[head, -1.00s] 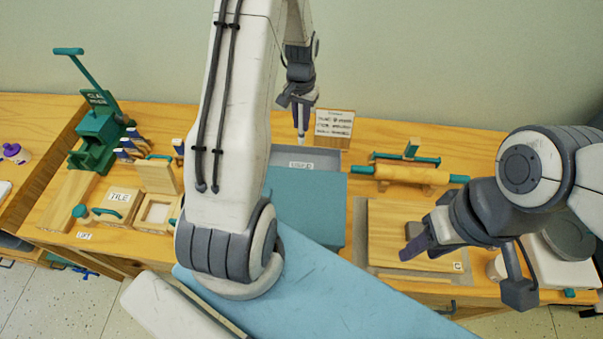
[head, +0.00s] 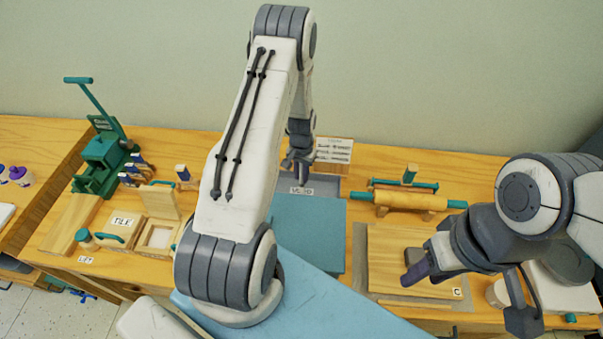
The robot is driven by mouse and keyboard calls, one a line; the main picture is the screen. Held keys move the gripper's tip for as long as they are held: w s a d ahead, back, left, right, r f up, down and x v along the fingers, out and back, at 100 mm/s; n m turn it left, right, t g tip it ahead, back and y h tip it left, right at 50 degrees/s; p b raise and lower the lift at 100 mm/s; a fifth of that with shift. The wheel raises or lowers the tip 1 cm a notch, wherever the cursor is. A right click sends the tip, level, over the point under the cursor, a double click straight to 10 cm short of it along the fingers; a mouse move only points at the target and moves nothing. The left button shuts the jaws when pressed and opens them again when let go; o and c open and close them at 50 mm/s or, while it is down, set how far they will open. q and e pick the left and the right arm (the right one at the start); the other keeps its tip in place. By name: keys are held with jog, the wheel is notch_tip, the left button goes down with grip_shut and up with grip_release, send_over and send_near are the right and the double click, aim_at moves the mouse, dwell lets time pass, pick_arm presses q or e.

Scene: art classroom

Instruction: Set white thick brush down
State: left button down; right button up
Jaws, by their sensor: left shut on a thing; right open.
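My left gripper (head: 300,172) is low over the grey tray (head: 328,186) at the back of the table, behind the teal block. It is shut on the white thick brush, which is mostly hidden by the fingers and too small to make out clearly. I cannot tell whether the brush touches the tray. The tray has a small white label (head: 301,191) on its front. My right gripper (head: 414,272) is open and empty above the wooden board at the right.
The teal block (head: 325,235) stands before the tray. A sign (head: 333,150) stands behind it. A rolling pin (head: 405,200) lies on supports to the right. A green press (head: 100,160) and tile boxes (head: 155,235) are at the left.

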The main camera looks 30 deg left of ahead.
pick_arm(q)
jog(key=c, duration=1.2)
grip_release()
jog(key=shift+f, duration=0.15)
jog(key=o, duration=0.4)
